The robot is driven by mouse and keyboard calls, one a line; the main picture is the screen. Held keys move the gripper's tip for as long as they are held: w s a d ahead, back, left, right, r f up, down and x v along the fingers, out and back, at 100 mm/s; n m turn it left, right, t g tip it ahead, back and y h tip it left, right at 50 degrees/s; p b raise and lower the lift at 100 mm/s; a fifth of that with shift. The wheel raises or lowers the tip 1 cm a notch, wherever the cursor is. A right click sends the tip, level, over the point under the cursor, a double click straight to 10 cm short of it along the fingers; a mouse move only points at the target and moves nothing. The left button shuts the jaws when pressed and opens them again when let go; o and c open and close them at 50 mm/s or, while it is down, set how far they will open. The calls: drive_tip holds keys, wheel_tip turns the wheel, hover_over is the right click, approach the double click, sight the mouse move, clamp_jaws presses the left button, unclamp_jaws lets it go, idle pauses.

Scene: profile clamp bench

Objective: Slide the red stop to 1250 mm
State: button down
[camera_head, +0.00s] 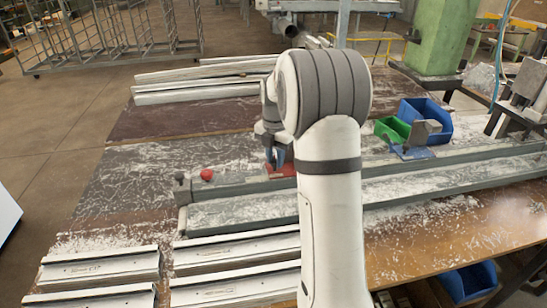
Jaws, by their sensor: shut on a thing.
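The red stop (287,170) sits on the long grey rail (405,167) of the clamp bench. It is partly hidden behind my arm and gripper. My gripper (275,163) points down at the stop with bluish fingers and is shut on it, near the left part of the rail. The contact itself is small and partly covered. No scale marks or numbers are readable on the rail.
A red knob (207,175) and a grey end block (182,188) stand at the rail's left end. A blue clamp (412,150), a green bin (391,130) and a blue bin (430,115) are to the right. White profiles (100,266) lie in front and behind.

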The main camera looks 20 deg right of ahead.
drive_tip(key=shift+a, duration=0.15)
drive_tip(key=c, duration=1.2)
unclamp_jaws()
drive_tip(key=shift+r, duration=0.1)
wheel_tip(320, 180, up, 8)
drive_tip(key=shift+f, duration=0.15)
